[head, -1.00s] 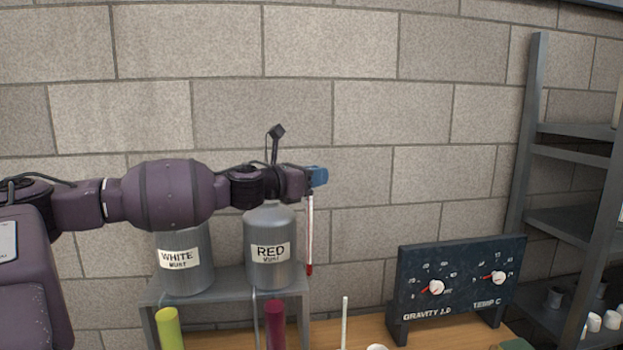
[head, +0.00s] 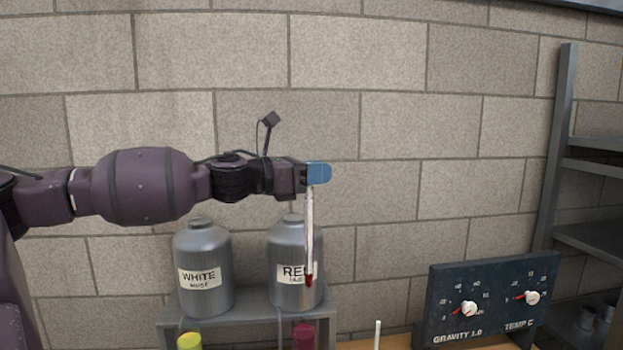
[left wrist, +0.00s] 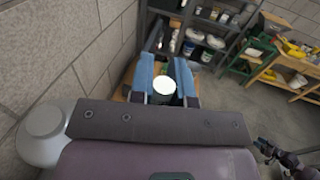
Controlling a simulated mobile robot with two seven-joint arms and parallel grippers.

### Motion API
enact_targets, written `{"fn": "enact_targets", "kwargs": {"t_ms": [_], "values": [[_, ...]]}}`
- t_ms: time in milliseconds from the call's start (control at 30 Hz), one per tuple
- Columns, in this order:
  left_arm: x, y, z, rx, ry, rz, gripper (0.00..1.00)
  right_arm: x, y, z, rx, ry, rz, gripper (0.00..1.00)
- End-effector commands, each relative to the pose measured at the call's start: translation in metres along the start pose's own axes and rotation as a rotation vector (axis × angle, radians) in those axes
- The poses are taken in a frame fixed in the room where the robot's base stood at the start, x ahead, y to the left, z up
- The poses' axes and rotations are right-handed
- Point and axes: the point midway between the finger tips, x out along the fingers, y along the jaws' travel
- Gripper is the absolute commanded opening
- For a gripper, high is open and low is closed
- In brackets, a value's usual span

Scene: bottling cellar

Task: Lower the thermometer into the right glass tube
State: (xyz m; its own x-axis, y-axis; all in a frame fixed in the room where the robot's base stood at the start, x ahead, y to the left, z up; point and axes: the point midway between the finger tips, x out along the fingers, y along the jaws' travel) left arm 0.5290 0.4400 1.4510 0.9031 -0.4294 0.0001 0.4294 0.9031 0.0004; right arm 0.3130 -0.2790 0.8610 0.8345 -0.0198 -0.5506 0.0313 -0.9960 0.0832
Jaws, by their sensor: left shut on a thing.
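My left gripper (head: 319,173) is shut on the thermometer (head: 310,230), a thin pale rod with a dark red bulb at its lower end. It hangs almost upright in front of the RED jar. The right glass tube (head: 304,337), with dark red liquid, shows only its top at the bottom edge; the bulb is above it, apart from it. The left glass tube (head: 189,342) holds yellow-green liquid. In the left wrist view the blue fingers (left wrist: 164,72) have a white round top (left wrist: 164,86) between them. A dark arm part at lower right (left wrist: 270,150) seems my right; its jaws are unclear.
Grey jars marked WHITE (head: 202,268) and RED (head: 290,249) stand on a grey stand (head: 245,319) behind the tubes. A gauge panel (head: 490,297) stands to the right. A white rod (head: 377,335) rises at the bottom edge. Shelving (head: 560,150) is far right.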

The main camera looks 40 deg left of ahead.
Motion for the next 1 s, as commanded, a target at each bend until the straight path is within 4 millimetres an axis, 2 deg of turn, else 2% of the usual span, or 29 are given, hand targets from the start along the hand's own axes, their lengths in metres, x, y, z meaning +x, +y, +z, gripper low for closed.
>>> {"fn": "enact_targets", "kwargs": {"t_ms": [333,667,1000], "values": [[0.0,-0.024,0.004,-0.001,0.0,-0.108,0.0,0.0,0.0,0.0,0.0,0.0,0.0,0.43],[-0.001,-0.027,0.0,0.0,-0.001,-0.127,0.0,0.001,0.0,0.002,0.0,0.001,0.0,0.43],[-0.001,-0.027,-0.014,-0.001,-0.001,-0.127,0.0,0.006,-0.001,0.004,0.0,0.012,0.0,0.43]]}}
